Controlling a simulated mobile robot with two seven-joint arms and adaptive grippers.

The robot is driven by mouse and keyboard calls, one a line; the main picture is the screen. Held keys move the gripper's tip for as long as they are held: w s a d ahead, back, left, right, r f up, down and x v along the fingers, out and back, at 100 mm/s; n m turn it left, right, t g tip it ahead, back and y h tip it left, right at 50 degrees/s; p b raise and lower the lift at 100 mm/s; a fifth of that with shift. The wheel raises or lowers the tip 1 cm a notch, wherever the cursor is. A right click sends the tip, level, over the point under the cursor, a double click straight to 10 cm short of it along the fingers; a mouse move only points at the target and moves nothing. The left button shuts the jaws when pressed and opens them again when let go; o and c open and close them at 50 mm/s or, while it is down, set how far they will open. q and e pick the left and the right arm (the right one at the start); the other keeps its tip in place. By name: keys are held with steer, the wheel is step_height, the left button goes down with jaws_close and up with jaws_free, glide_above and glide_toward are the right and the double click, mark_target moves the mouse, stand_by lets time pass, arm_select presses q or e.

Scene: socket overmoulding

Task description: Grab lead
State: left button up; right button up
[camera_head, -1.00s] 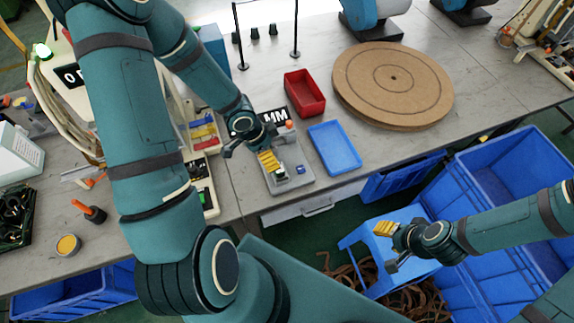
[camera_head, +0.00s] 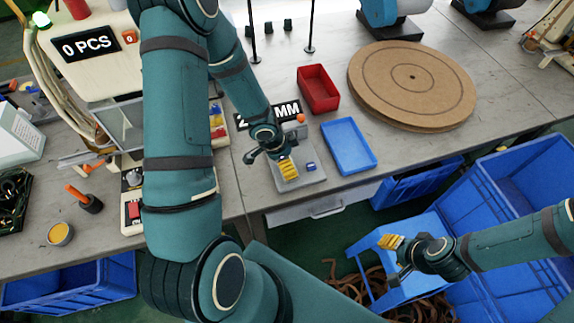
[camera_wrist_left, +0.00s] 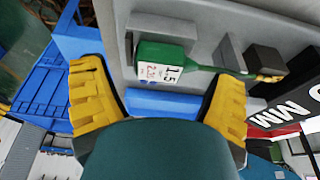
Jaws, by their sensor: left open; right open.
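In the left wrist view a green part with a white label reading 1.5 (camera_wrist_left: 166,66) lies on a grey fixture (camera_wrist_left: 300,24). A thin green length runs from it to the right, to a small yellow end by a dark block. I cannot tell if this is the lead. Brown cables (camera_head: 350,277) lie in loops below the blue stand in the head view. My left gripper (camera_head: 272,165) is open over the fixture. In its wrist view its yellow fingers stand apart, nearer the camera than the labelled part. My right gripper (camera_head: 393,260) is open and empty above the blue stand (camera_head: 412,285).
A red bin (camera_head: 318,90) and a blue tray (camera_head: 349,146) stand beside the fixture. A round brown board (camera_head: 412,84) lies at the back right. Large blue crates (camera_head: 520,165) stand at the right. A machine with a "0 PCS" display (camera_head: 88,44) is at the left.

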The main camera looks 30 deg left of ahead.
arm_select(q)
steer(key=shift+b+x, duration=0.4)
steer(key=shift+x, duration=0.5)
steer(key=shift+r, duration=0.1)
